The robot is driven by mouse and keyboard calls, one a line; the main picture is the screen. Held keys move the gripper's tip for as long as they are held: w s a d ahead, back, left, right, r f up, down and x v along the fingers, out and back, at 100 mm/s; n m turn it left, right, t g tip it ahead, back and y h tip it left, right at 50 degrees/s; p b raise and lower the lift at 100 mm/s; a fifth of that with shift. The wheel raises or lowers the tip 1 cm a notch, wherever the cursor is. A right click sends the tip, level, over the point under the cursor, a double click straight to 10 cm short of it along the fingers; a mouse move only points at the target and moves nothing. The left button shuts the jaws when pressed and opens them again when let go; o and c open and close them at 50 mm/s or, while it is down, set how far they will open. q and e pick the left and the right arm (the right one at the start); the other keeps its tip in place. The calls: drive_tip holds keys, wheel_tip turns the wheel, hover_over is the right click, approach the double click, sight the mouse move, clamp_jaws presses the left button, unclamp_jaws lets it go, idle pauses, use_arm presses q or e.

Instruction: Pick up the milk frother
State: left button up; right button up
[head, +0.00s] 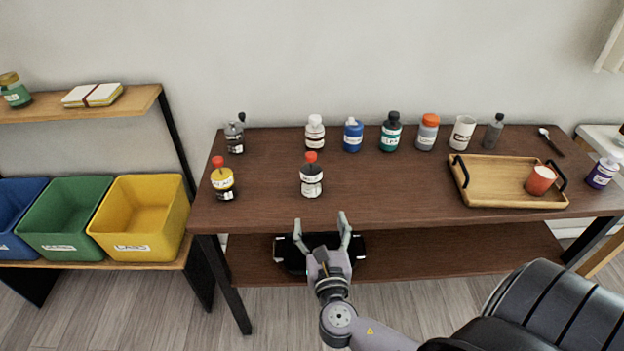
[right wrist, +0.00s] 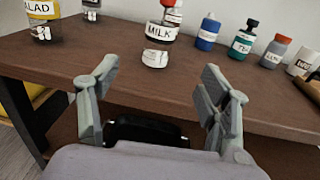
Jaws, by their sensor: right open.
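A dark-and-white container with a red top (head: 311,181), apparently the milk frother, stands upright near the front of the dark wooden table (head: 400,195). In the right wrist view, its label reads MILK (right wrist: 158,34) and its top is cut off by the picture edge. My right gripper (head: 320,219) is open and empty, just in front of the table's front edge. Its fingers (right wrist: 161,70) point toward the container, which stands ahead, apart from them and roughly between their lines. My left gripper is not in view.
A yellow-labelled container (head: 222,182) stands to the left. Several bottles line the back, including a white-capped one (head: 315,136) behind the red-topped container. The table between frother and tray is clear.

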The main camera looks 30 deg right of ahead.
sight(313, 179)
drive_tip(key=x, duration=0.3)
drive_tip(key=p+x, duration=0.1)
drive_tip(key=x, duration=0.3)
drive_tip(key=r+x, duration=0.1)
drive_tip(key=x, duration=0.3)
drive_tip(key=shift+a+r, duration=0.1)
drive_tip(key=p+x, duration=0.1)
drive_tip(key=x, duration=0.4)
drive_tip(key=shift+w, duration=0.15)
drive_tip(key=shift+w+d, duration=0.45)
drive_tip(key=shift+w, duration=0.05)
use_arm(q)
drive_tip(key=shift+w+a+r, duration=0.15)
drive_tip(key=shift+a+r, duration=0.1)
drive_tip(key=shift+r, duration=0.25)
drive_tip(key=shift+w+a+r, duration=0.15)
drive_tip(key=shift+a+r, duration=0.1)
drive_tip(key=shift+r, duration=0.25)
use_arm(e)
drive_tip(key=shift+c, duration=0.3)
drive_tip(key=c, duration=1.2)
drive_tip(key=shift+c, duration=0.4)
drive_tip(key=shift+r, duration=0.1)
